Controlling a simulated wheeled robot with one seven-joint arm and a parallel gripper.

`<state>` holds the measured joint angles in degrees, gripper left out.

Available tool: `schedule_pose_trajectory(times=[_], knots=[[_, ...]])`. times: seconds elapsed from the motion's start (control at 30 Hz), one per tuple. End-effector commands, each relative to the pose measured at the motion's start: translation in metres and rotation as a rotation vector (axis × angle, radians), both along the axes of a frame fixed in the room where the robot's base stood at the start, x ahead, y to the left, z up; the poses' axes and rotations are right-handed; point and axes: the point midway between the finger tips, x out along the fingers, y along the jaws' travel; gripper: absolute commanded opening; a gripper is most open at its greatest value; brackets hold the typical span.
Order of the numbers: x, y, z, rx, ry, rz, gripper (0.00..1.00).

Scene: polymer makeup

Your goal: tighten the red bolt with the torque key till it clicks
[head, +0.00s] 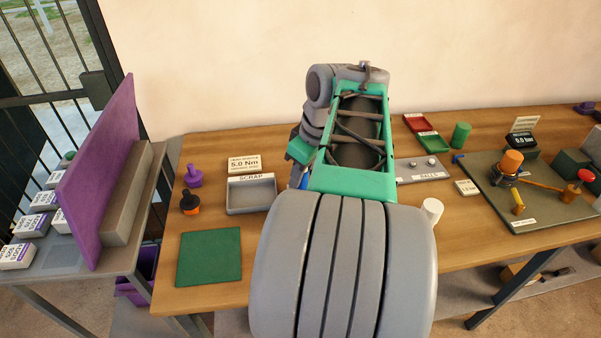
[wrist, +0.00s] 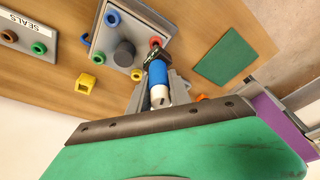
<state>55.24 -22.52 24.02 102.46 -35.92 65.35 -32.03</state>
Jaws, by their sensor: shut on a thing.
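In the wrist view my gripper (wrist: 158,92) is shut on the torque key (wrist: 158,74), which has a blue handle, a pale end and a dark head. The key's dark head is right beside the red bolt (wrist: 155,42) and partly covers it; I cannot tell whether it is seated on it. The red bolt is at one corner of a grey fixture plate (wrist: 103,38) with a dark round hub in the middle. Blue, yellow and green round pieces mark its other corners.
A "5.0 Nm" card (head: 244,165) stands behind the scrap tray (head: 251,195). A green mat (head: 209,256) lies front left. A yellow block (wrist: 86,82) sits beside the fixture. A purple knob (head: 193,176) and a dark-and-orange one (head: 190,203) stand left. A white cylinder (head: 432,210) stands right of my arm.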

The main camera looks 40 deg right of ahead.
Motion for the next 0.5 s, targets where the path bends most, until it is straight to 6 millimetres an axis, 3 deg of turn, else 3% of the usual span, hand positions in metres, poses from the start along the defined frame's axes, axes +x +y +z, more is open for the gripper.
schedule_pose_trajectory(times=[0.5], knots=[[0.000, 0.000, -0.014, -0.001, 0.000, 0.000, 0.00]])
